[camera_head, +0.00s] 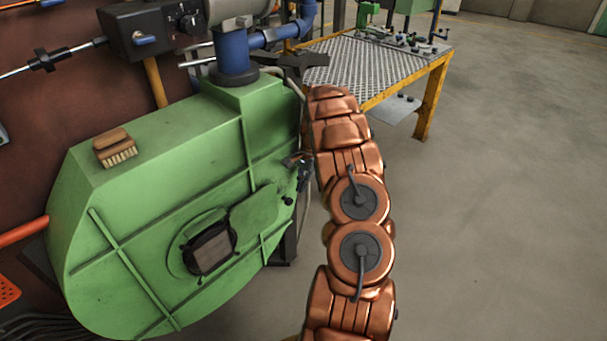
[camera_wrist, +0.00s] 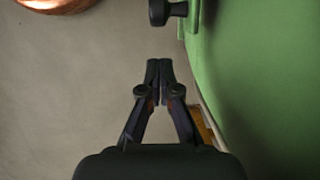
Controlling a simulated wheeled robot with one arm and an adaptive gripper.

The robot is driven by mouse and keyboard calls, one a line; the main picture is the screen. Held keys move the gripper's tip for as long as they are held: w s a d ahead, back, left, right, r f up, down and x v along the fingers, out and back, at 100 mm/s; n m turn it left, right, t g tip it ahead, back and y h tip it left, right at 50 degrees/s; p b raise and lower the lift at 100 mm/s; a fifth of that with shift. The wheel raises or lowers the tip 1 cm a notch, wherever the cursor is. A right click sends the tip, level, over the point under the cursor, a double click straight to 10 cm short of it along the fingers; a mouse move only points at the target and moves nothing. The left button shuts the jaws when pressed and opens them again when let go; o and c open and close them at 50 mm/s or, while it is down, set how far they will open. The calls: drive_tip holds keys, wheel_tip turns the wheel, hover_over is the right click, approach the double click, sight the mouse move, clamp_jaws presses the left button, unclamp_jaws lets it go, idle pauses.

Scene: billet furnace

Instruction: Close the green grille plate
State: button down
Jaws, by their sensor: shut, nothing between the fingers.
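The green grille plate (camera_head: 254,213) is on the front face of the green furnace housing (camera_head: 110,215). It sits up and to the right of the round opening with a dark mesh (camera_head: 211,248), leaving the mesh uncovered. A black knob (camera_head: 288,200) shows at the plate's right end. My gripper (camera_head: 300,168) is at the housing's right edge, close above the knob, small and partly dark in the head view. In the wrist view my gripper (camera_wrist: 158,64) has its fingertips together with nothing between them. A black knob (camera_wrist: 166,11) on the green surface (camera_wrist: 245,70) lies beyond the fingertips, apart from them.
A wooden brush (camera_head: 115,147) lies on top of the housing. A blue pipe (camera_head: 235,52) rises behind it. A metal table with yellow legs (camera_head: 375,65) stands at the back. The grey floor to the right is clear.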

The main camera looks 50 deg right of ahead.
drive_tip(key=shift+a+f+p, duration=0.15)
drive_tip(key=shift+a, duration=0.55)
drive_tip(key=shift+a+f+p, duration=0.15)
drive_tip(key=shift+a, duration=0.55)
